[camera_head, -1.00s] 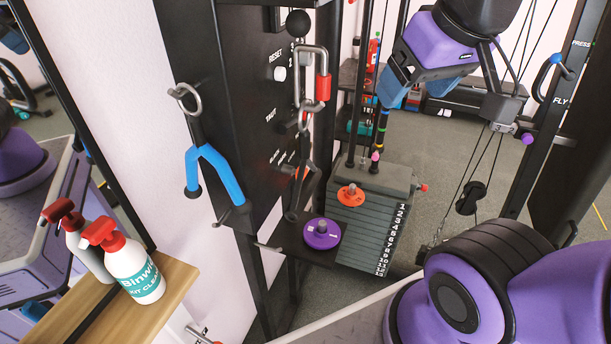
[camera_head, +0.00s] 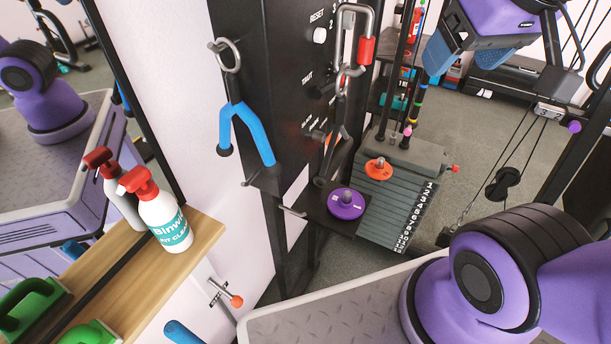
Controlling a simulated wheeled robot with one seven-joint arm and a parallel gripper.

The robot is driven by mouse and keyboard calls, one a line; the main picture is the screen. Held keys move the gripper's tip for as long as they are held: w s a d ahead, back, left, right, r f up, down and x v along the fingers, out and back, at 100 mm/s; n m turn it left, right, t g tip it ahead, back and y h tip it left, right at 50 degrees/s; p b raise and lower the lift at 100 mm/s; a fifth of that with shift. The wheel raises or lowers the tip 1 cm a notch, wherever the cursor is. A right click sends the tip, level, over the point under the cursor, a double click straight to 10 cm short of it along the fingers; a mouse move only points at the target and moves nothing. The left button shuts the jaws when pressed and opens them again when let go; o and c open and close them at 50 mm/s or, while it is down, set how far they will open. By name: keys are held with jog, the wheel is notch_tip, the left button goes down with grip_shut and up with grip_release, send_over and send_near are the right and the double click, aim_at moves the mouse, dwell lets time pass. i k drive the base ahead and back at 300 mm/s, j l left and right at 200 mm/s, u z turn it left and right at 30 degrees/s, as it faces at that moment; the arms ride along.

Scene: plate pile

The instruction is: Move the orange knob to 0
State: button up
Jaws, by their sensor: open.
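I see several orange things and cannot tell which one is the task's knob. An orange disc (camera_head: 379,169) with a short upright peg lies on top of the grey weight stack (camera_head: 400,205). A small orange-red knob (camera_head: 455,168) sticks out at the stack's right side. An orange ball-ended handle (camera_head: 236,301) shows below the wooden shelf. White numbers run down the stack's right edge, and I cannot read a 0. My gripper (camera_head: 465,63) is at the top right, open and empty, with blue fingers pointing down. It is above and apart from the stack.
A purple disc (camera_head: 346,204) sits on a small black ledge beside the stack. A black panel (camera_head: 285,90) carries hanging handles and a carabiner. Spray bottles (camera_head: 165,220) stand on the wooden shelf (camera_head: 206,241) at left. Cables and a pulley (camera_head: 503,184) hang at right.

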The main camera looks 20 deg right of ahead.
aim_at(327, 139)
jog(key=k+l+z, duration=0.1)
jog(key=k+l, duration=0.3)
jog(key=l, duration=0.25)
jog(key=k+l+z, duration=0.15)
jog(key=k+l, duration=0.1)
jog(key=l, duration=0.05)
